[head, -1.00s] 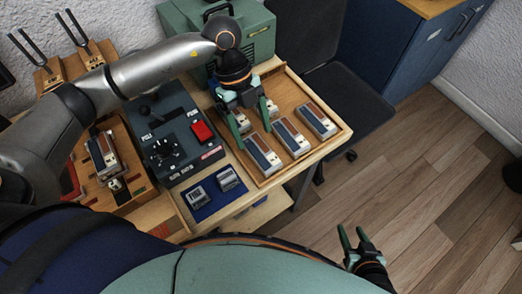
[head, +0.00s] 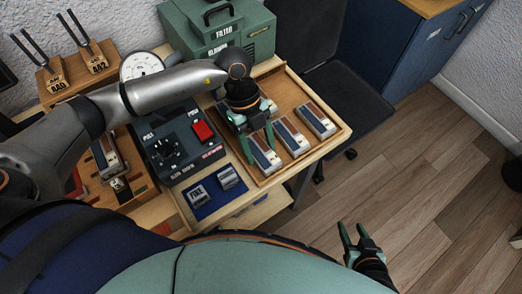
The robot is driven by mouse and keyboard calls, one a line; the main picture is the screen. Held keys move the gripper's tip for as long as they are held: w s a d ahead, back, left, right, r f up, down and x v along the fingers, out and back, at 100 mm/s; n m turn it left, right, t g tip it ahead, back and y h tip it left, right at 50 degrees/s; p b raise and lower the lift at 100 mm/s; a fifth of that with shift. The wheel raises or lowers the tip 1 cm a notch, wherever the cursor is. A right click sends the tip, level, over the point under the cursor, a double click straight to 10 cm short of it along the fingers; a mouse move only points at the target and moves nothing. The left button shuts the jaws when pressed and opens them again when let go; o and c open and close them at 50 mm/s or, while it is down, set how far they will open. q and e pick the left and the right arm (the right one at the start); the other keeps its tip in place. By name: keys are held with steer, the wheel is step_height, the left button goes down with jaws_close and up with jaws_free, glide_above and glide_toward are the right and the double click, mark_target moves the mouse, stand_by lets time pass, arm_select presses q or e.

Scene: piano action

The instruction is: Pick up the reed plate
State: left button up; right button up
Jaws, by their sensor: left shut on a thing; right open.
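Several reed plates lie in the wooden tray at the right of the bench, striped dark blue, white and reddish brown: a near-left one (head: 264,159), a middle one (head: 291,137) and a right one (head: 316,120). My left gripper (head: 258,149) points down over the near-left plate, one finger on each side, shut on it. The plate still appears low in the tray; whether it touches the tray floor I cannot tell. The fingers and wrist hide its far end. My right gripper (head: 354,238) is open and empty, out over the floor beside the bench.
A control box (head: 183,146) with a red switch stands left of the tray (head: 291,95). A blue mat (head: 213,203) with two small metal blocks lies in front. A similar plate sits in a wooden fixture (head: 125,190) at left. A green case (head: 226,35) stands behind.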

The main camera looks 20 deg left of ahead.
arm_select(q)
steer(key=c, duration=0.6)
steer(key=shift+r, duration=0.2)
